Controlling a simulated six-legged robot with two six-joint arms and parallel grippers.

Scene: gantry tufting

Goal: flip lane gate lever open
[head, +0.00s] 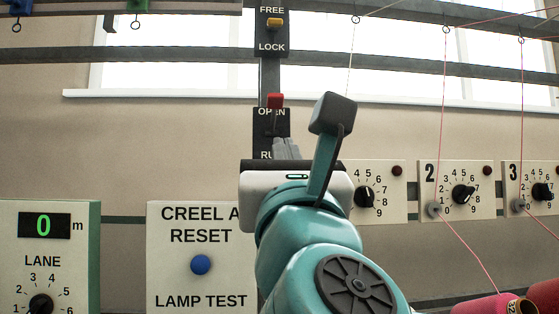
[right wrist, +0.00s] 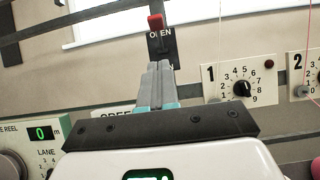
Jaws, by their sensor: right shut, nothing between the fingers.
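The lane gate lever has a red tip (head: 275,100) and a dark shaft. It stands on a black plate (head: 259,130) marked OPEN at the top, with a partly hidden lower label starting "RU". The lever also shows in the right wrist view (right wrist: 155,22). My right gripper (head: 286,146) is shut and empty, its grey fingertips just below the lever over the plate's lower part. The fingertips show in the right wrist view (right wrist: 160,66); I cannot tell whether they touch the lever. My left gripper is not in view.
Above is a FREE/LOCK plate (head: 271,38) with a yellow-tipped lever (head: 275,22). A panel with a blue button (head: 201,264) stands lower left, beside a lane counter (head: 44,225). Dial panels (head: 455,172) and pink threads (head: 444,110) are to the right.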

